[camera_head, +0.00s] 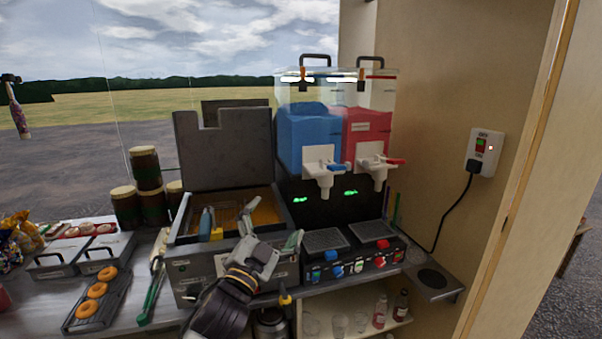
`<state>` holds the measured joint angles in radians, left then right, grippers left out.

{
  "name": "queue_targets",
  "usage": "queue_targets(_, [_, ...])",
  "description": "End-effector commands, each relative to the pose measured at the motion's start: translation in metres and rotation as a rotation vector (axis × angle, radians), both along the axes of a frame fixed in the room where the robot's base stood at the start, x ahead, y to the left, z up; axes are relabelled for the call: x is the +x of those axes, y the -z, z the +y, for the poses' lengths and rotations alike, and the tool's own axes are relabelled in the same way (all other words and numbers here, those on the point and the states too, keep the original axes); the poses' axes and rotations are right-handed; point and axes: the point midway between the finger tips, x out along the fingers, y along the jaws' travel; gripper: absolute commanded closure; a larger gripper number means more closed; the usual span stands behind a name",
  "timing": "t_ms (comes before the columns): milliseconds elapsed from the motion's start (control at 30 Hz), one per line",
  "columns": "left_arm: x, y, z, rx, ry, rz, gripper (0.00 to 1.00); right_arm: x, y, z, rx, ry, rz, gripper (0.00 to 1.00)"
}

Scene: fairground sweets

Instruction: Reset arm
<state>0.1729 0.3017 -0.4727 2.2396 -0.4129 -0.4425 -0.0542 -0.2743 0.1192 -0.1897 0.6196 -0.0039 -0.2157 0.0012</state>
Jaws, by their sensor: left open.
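My left gripper (270,241) comes up from the bottom middle of the head view. Its fingers are spread with nothing visible between them. It is in front of the grey fryer (188,268), overlapping its front right part, close to the drinks machine. I cannot tell whether it touches the fryer. My right gripper is not in view.
The fryer's lid (222,152) stands up. A slush machine with blue (310,138) and red (366,135) tanks stands to the right. A tray of doughnuts (97,290) and green-handled tongs (152,292) lie on the left. Glasses and bottles (380,311) stand on a lower shelf.

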Motion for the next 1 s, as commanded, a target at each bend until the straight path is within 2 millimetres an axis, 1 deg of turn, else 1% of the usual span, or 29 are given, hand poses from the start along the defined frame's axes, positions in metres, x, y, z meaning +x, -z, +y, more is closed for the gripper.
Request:
queue_targets(33, [0.001, 0.015, 0.008, -0.019, -0.022, 0.057, 0.00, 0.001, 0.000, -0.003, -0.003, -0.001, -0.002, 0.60])
queue_targets(167, [0.002, 0.053, 0.029, -0.061, -0.078, 0.200, 0.00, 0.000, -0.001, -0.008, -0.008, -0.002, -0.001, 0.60])
queue_targets(200, [0.001, 0.065, 0.035, -0.074, -0.094, 0.244, 0.00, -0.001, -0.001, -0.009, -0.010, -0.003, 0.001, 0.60])
queue_targets(267, [-0.001, 0.083, 0.045, -0.092, -0.119, 0.308, 0.00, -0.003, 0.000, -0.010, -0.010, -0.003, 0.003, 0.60])
queue_targets(400, [-0.010, 0.127, 0.065, -0.131, -0.177, 0.466, 0.00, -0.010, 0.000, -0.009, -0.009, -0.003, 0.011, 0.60])
queue_targets(467, [-0.016, 0.145, 0.073, -0.147, -0.200, 0.532, 0.00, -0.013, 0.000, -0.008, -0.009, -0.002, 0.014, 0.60])
queue_targets(567, [-0.029, 0.177, 0.086, -0.170, -0.241, 0.645, 0.00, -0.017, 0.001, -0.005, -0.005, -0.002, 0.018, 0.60])
queue_targets(600, [-0.035, 0.189, 0.091, -0.179, -0.256, 0.691, 0.00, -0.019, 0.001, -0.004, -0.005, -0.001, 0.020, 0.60])
queue_targets(767, [-0.064, 0.237, 0.110, -0.213, -0.317, 0.871, 0.00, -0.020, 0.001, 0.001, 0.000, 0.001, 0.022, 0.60])
queue_targets(867, [-0.086, 0.265, 0.120, -0.230, -0.353, 0.984, 0.00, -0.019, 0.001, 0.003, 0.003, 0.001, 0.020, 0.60])
queue_targets(1000, [-0.122, 0.301, 0.134, -0.250, -0.404, 1.143, 0.00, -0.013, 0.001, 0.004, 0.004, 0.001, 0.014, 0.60])
